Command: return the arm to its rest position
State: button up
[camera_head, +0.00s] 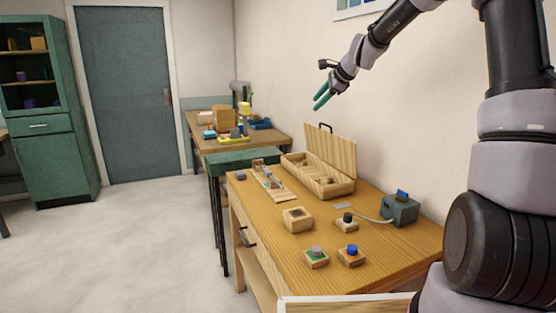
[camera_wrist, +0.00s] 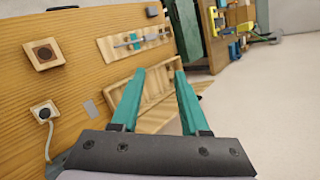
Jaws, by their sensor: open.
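My gripper (camera_head: 322,97) has teal fingers and hangs in the air above the far part of the wooden table (camera_head: 285,240), near the wall. In the wrist view my gripper (camera_wrist: 163,72) shows its two fingers apart with nothing between them. It is clear of the open wooden box (camera_head: 318,183) below it. A wooden rack (camera_head: 270,180) with rods lying on it is left of the box. The rack also shows in the wrist view (camera_wrist: 112,48).
A wooden block with a hole (camera_head: 297,218), a wired block (camera_head: 346,222), a grey device (camera_head: 399,210), a green-topped block (camera_head: 316,257) and a blue-knobbed block (camera_head: 351,255) stand on the table. A workbench (camera_head: 262,138) stands behind. The floor at left is clear.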

jog(key=s+d+r+n+h, duration=0.1)
jog(key=s+d+n, duration=0.2)
jog(key=s, duration=1)
jog(key=s+d+r+n+h, duration=0.1)
jog(key=s+d+n, duration=0.3)
jog(key=s, duration=1)
jog(key=s+d+r+n+h, duration=0.1)
jog(key=s+d+r+n, duration=0.2)
jog(key=s, duration=1.1)
jog(key=n, duration=0.2)
jog(key=shift+s+d+n+h, duration=0.15)
jog(key=shift+d+n+h, duration=0.05)
jog(key=shift+n+h, duration=0.2)
